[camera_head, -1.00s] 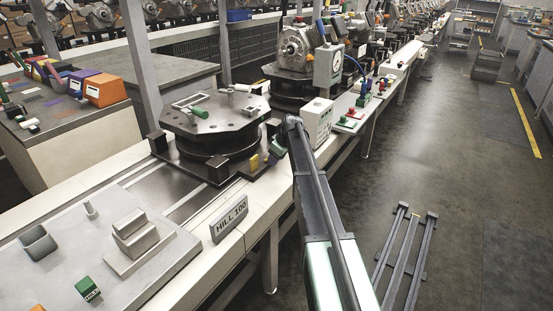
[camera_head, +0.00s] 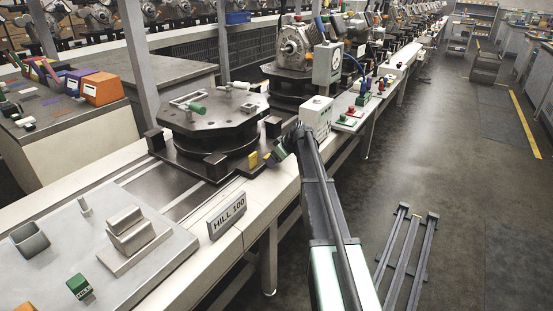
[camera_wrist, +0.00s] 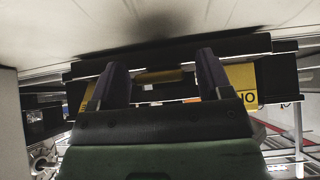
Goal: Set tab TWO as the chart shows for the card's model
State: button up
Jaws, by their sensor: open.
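My gripper (camera_wrist: 161,82) is open, its two dark fingers apart. A yellow bar (camera_wrist: 158,75) shows between and beyond them; I cannot tell whether they touch it. A yellow plate (camera_wrist: 247,84) with letters that look like an upside-down "ON" is partly hidden by the right finger. In the head view, my gripper (camera_head: 276,157) is at the near right corner of the dark fixture base, close to a yellow tab (camera_head: 253,159). The fingertips are small there. A card (camera_head: 227,215) reading "HILL 100" stands on the conveyor's edge. I cannot make out a chart or tab TWO's lettering.
An octagonal plate (camera_head: 213,107) with green-handled parts tops the fixture. A white box (camera_head: 317,117) stands just behind my arm. The floor at right is open beyond a dark rack (camera_head: 404,262).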

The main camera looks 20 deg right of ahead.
jog(key=p+v, duration=0.8)
jog(key=v, duration=0.2)
jog(key=shift+s+r+p, duration=0.25)
jog(key=shift+r+p, duration=0.05)
jog(key=shift+p, duration=0.05)
